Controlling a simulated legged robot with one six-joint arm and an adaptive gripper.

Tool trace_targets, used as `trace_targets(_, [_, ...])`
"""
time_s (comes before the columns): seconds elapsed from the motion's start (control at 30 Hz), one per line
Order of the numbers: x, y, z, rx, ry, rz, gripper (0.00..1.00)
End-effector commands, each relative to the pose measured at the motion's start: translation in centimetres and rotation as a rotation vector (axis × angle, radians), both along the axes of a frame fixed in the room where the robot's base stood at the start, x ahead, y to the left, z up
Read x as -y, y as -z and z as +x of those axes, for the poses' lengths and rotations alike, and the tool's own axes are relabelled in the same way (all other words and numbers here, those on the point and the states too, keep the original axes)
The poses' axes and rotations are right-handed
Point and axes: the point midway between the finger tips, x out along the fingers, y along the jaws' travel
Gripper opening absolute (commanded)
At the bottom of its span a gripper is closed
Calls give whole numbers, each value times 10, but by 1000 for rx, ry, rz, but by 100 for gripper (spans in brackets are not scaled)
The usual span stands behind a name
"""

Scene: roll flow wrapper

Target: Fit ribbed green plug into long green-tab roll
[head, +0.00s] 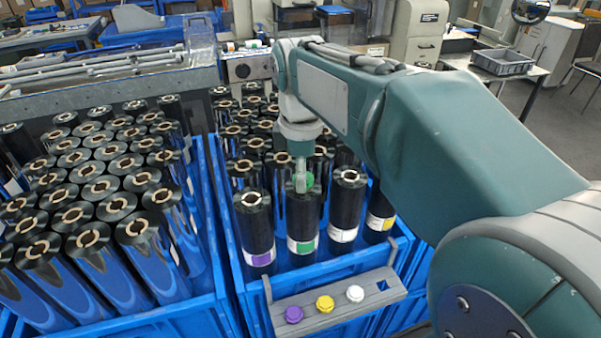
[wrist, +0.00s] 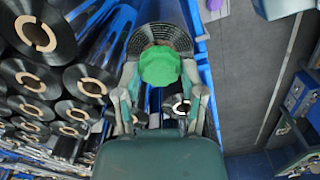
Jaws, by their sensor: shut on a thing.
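The long green-tab roll (head: 303,222) stands upright in the front row of the blue crate, a black roll with a green patch on its white label. My gripper (head: 301,178) points down at its top end and is shut on the ribbed green plug (head: 309,180). In the wrist view the green plug (wrist: 160,66) sits between the two fingers of my gripper (wrist: 160,78), over the near part of a black roll end (wrist: 160,36). The plug and fingers hide the roll's core, so I cannot tell whether the plug is inside it or just above.
A grey rack (head: 340,298) on the crate's front holds purple (head: 294,314), yellow (head: 325,304) and white (head: 355,293) plugs. Purple-label (head: 257,228), white-label (head: 346,205) and yellow-label (head: 379,215) rolls stand close by. A left crate (head: 150,325) is packed with rolls.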

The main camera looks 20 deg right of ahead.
Motion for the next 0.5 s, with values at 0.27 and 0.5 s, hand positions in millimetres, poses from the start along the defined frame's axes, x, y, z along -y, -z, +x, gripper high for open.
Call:
trace_targets(0.27, [0,-7,0,1,0,0,34])
trace_targets(0.5, [0,-13,0,1,0,0,34])
